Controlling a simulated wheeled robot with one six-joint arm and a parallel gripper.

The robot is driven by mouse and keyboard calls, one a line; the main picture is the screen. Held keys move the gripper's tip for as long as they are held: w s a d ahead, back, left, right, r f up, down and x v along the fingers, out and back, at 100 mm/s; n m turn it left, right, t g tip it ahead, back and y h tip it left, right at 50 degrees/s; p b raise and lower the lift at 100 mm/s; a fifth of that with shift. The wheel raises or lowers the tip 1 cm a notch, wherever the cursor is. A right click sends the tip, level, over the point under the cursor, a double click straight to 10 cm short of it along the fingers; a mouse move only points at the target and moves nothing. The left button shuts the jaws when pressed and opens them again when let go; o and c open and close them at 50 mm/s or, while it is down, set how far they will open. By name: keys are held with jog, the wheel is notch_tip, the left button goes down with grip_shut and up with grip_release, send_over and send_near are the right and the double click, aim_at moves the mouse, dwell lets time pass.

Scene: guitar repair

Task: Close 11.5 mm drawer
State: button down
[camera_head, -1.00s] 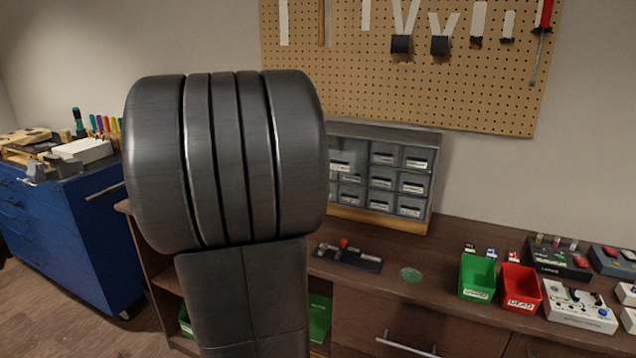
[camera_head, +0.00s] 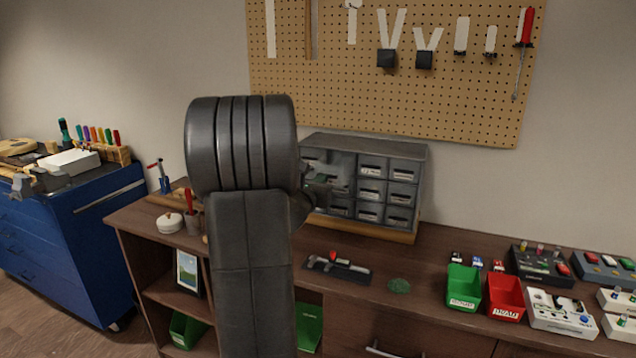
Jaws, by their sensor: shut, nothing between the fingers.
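A grey cabinet of small labelled drawers (camera_head: 372,145) stands on the wooden workbench against the wall. Its right columns of drawers show, with white labels too small to read. My arm covers much of its left side. One drawer (camera_head: 341,178) near the left, beside my gripper, appears to stick out from the front, though this is not clear. My gripper (camera_head: 328,190) is shut and empty, in front of the left part of the cabinet. Whether it touches a drawer cannot be told. Which drawer is marked 11.5 mm cannot be read.
Green (camera_head: 464,288) and red (camera_head: 505,297) bins and several pedals are at right.

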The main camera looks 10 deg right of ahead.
jog(key=b+x, duration=0.2)
jog(key=x, duration=1)
jog(key=shift+s+b, duration=0.1)
jog(key=shift+b, duration=0.3)
jog(key=shift+r, duration=0.3)
jog(key=shift+s, duration=0.1)
